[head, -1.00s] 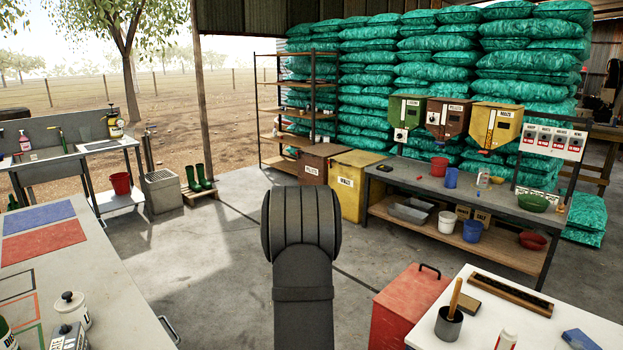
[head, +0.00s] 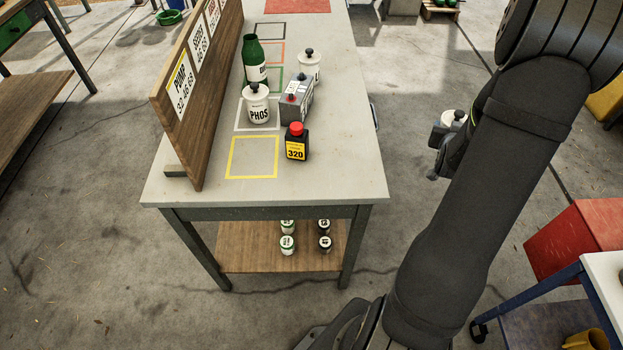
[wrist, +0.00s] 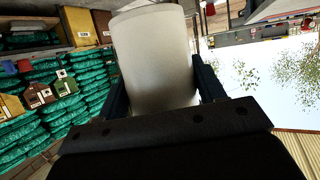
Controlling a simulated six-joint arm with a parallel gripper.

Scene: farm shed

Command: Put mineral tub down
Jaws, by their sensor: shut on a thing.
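A white tub with a dark knob (head: 456,116) is held in my gripper (head: 447,130), in the air to the right of the grey bench (head: 335,185). In the wrist view the pale tub (wrist: 155,62) fills the space between the two fingers of my gripper (wrist: 158,60); no label shows on this side. My arm partly hides the gripper in the head view. On the bench stand a white tub marked PHOS (head: 257,108) and another white tub (head: 309,68). A yellow outlined square (head: 252,177) at the near end is empty.
A green bottle (head: 255,52), a grey box (head: 300,106) and a black bottle marked 320 (head: 296,146) stand on the bench. A wooden sign board (head: 215,85) edges its left side. A red cabinet (head: 580,240) stands right. The bench's right side is clear.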

